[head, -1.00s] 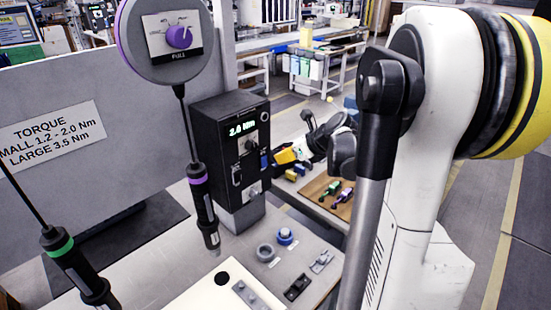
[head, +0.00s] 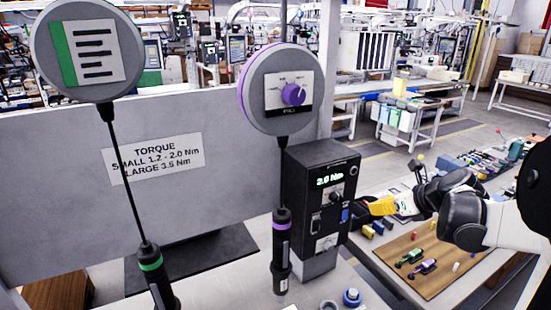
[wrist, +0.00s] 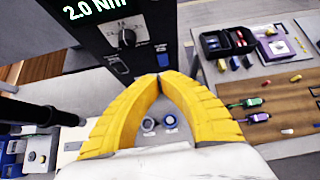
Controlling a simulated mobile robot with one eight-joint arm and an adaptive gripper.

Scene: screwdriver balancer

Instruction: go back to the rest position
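My gripper (head: 380,206) is to the right of the black torque box in the head view, above the edge of the workbench. In the wrist view its two yellow fingers (wrist: 158,80) meet at the tips, with nothing held between them. My arm reaches in from the right edge of the head view. The purple-banded screwdriver (head: 281,250) hangs from a round balancer (head: 283,88) with a purple dial. The green-banded screwdriver (head: 155,275) hangs from the left balancer (head: 88,50). Both hang apart from my gripper.
The torque box (head: 312,175) reads 2.0 Nm. A wooden board (head: 430,262) bears a green and a purple tool; it also shows in the wrist view (wrist: 285,120). Blue and grey round parts (wrist: 148,124) sit on the bench. A grey panel (head: 60,180) stands behind the screwdrivers.

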